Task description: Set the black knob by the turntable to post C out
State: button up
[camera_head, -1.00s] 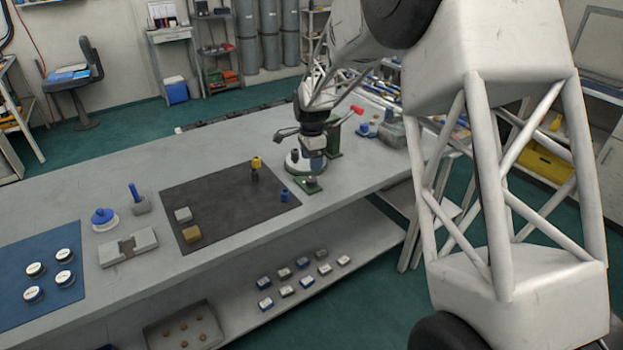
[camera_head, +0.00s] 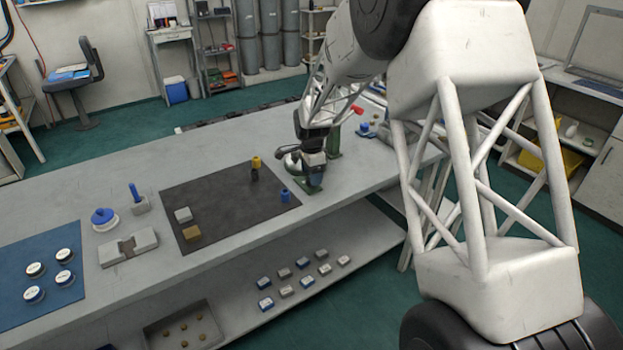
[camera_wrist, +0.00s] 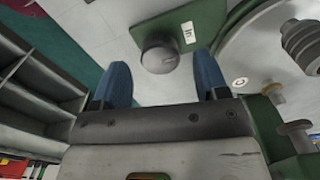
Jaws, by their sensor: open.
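The knob (camera_wrist: 158,54) shows in the wrist view as a dark grey round knob on a green base plate (camera_wrist: 200,28), with a small white label beside it. My gripper (camera_wrist: 165,80) is open, its two blue fingers apart, with the knob just beyond and between the fingertip line; I cannot tell whether they touch. Part of the round turntable (camera_wrist: 238,50) lies to the right of the knob. In the head view my gripper (camera_head: 314,168) is low over the green plate (camera_head: 310,189) and hides the knob. The label's writing is not clearly readable.
A ribbed grey fitting (camera_wrist: 302,42) and a metal post (camera_wrist: 296,130) stand right of the fingers in the wrist view. A blue piece (camera_head: 285,196) and a yellow-topped piece (camera_head: 255,168) stand on the dark mat (camera_head: 225,200) left of my gripper. A green stand (camera_head: 334,142) is behind it.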

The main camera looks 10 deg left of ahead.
jog(key=shift+f, duration=1.05)
jog(key=c, duration=0.9)
